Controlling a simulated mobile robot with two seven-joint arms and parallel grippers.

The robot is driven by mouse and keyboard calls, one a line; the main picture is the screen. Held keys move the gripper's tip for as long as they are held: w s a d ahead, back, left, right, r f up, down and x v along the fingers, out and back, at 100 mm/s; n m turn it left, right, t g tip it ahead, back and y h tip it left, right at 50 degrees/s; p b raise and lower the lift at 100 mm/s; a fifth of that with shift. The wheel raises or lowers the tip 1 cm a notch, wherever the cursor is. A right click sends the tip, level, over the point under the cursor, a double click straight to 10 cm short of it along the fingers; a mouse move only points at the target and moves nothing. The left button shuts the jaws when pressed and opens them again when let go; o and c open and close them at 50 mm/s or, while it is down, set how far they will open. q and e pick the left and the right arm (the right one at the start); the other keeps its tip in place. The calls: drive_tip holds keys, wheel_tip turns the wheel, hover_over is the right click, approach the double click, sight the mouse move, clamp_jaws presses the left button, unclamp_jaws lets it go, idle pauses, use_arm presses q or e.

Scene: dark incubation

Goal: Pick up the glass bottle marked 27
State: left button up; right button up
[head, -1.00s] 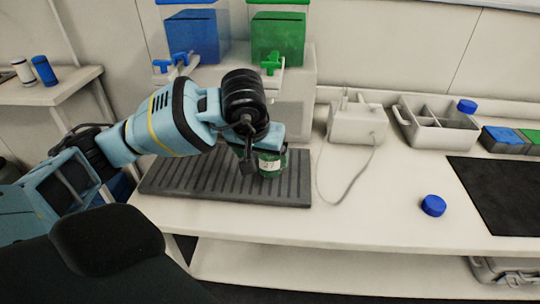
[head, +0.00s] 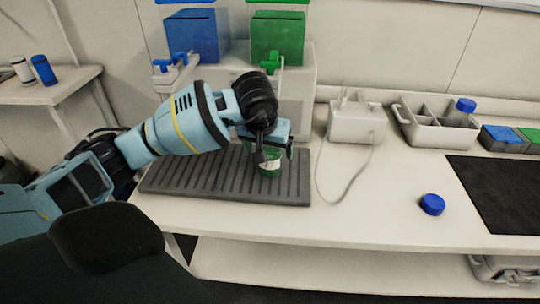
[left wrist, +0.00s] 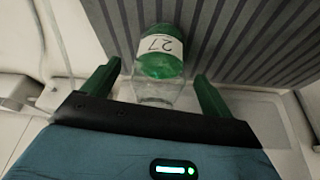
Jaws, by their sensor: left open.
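The glass bottle marked 27 (head: 269,170) stands on the dark ribbed mat (head: 215,185). It is clear glass with green contents and a white label; the number 27 reads plainly on the bottle in the left wrist view (left wrist: 161,62). My left gripper (head: 275,153) is open at the bottle's upper part, partly hiding it in the head view. In the left wrist view the bottle lies between the two spread fingers of the gripper (left wrist: 157,83), with a visible gap on each side. My right gripper is not in view.
Blue (head: 197,35) and green (head: 277,38) tanks with taps stand behind the mat. A white device (head: 357,122) with a cable is to its right. A divided caddy (head: 437,130), a blue cap (head: 432,204) and a black mat (head: 505,190) lie further right. The front bench strip is clear.

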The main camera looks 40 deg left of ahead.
use_arm(q)
drive_tip(key=c, duration=1.3)
drive_tip(key=shift+r, duration=0.15)
drive_tip(key=shift+w+r, duration=0.1)
drive_tip(key=shift+r, duration=0.4)
drive_tip(key=shift+s+r, duration=0.15)
drive_tip(key=shift+s, duration=0.1)
drive_tip(key=s+d, duration=0.2)
drive_tip(key=s, duration=0.3)
drive_tip(key=s+d+b, duration=0.1)
drive_tip(key=s+d, duration=0.1)
drive_tip(key=s, duration=0.4)
drive_tip(key=s+d, duration=0.2)
drive_tip(key=s, duration=0.3)
drive_tip(key=shift+s+d+b, duration=0.1)
drive_tip(key=shift+s+b, duration=0.2)
